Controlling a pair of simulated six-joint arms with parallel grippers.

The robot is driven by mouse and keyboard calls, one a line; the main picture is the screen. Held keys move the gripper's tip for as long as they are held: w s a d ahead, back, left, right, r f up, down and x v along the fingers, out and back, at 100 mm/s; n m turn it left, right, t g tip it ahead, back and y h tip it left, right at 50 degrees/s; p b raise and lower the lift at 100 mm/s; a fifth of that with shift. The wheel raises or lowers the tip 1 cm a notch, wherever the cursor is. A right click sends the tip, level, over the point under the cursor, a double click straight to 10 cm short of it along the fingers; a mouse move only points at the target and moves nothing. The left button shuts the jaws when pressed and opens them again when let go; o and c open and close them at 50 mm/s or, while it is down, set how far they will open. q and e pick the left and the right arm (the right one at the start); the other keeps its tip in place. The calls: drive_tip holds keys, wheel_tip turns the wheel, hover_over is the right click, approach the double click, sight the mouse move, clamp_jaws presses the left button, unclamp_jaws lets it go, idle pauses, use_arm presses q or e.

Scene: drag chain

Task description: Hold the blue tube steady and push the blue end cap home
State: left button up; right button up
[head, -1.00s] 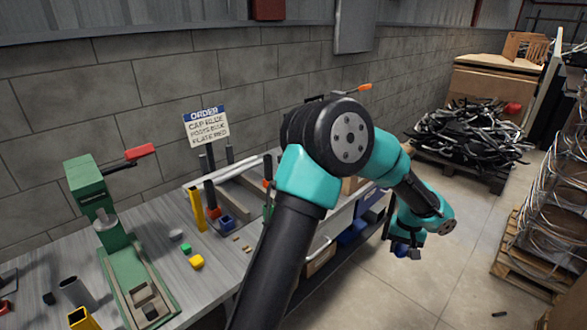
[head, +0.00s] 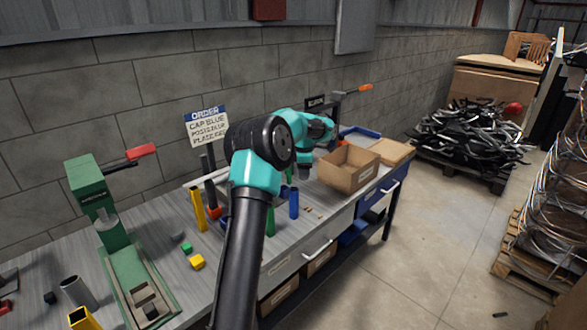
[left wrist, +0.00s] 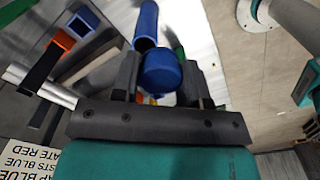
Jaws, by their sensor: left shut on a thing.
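The blue tube (head: 293,204) stands upright on the workbench in the head view, just beyond my forearm. In the left wrist view the blue tube (left wrist: 147,24) shows its open end, beyond my fingers. My left gripper (left wrist: 157,70) is shut on the blue end cap (left wrist: 161,73), which sits between the two fingers. In the head view my left gripper (head: 304,173) is above the bench near the tube, partly hidden by my arm; the cap is not clear there. The cap is near the tube's mouth; whether they touch I cannot tell. My right gripper is not in view.
A green press (head: 125,265) with a red handle stands at left. A yellow tube (head: 198,210), green (head: 186,247) and yellow (head: 197,262) pieces lie or stand between. An open cardboard box (head: 349,171) is to the right. An order sign (head: 207,127) stands behind.

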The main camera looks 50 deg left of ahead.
use_arm(q)
drive_tip(key=a, duration=0.1)
drive_tip(key=s+a+n, duration=0.1)
drive_tip(key=a+r+n, duration=0.1)
drive_tip(key=shift+s+a, duration=0.25)
drive_tip(key=shift+s, duration=0.05)
drive_tip(key=shift+f, duration=0.1)
drive_tip(key=shift+f, duration=2.85)
drive_tip(key=shift+f, duration=0.9)
drive_tip(key=o, duration=1)
drive_tip(key=shift+c, duration=0.2)
wheel_tip(320, 180, up, 18)
drive_tip(key=shift+f, duration=0.25)
